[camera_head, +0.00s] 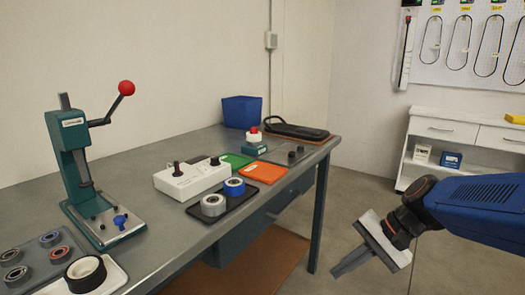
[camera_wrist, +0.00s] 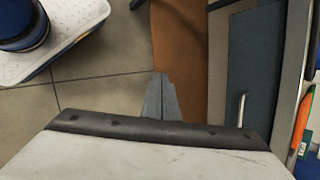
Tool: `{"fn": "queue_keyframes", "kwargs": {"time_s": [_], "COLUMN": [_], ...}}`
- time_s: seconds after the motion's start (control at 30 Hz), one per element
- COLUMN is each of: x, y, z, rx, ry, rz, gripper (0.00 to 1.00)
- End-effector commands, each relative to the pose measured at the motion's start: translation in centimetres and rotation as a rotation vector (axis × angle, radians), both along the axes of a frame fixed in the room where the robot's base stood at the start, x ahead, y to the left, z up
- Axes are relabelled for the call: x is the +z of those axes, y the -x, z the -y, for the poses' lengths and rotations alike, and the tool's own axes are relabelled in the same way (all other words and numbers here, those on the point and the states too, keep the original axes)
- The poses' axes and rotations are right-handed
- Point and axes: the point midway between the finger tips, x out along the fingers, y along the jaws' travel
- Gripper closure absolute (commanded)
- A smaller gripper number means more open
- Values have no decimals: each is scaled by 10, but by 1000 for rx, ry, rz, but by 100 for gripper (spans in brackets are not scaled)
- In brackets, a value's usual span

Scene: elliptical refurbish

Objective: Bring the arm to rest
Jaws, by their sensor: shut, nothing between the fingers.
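My arm (camera_head: 475,205) reaches in from the right of the head view, blue with dark joints. It hangs over open floor to the right of the workbench. My gripper (camera_head: 340,269) points down and to the left, with its fingers together and empty. In the wrist view the fingers (camera_wrist: 160,88) show side by side, closed, above the floor and apart from the bench. Nothing is seen touching the gripper.
The grey workbench (camera_head: 150,160) carries a green press (camera_head: 75,165), a white box (camera_head: 190,178), trays and a blue bin (camera_head: 242,112). Its drawer (camera_wrist: 250,75) is near my gripper in the wrist view. A white cabinet (camera_head: 460,130) stands back right. Floor (camera_head: 345,215) between is clear.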

Motion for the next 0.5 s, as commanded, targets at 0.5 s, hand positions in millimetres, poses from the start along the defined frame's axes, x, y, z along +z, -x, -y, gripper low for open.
{"fn": "queue_keyframes", "kwargs": {"time_s": [0.5], "x": [-6], "y": [90], "z": [68], "rx": [447], "ry": [595], "rz": [379], "gripper": [100]}}
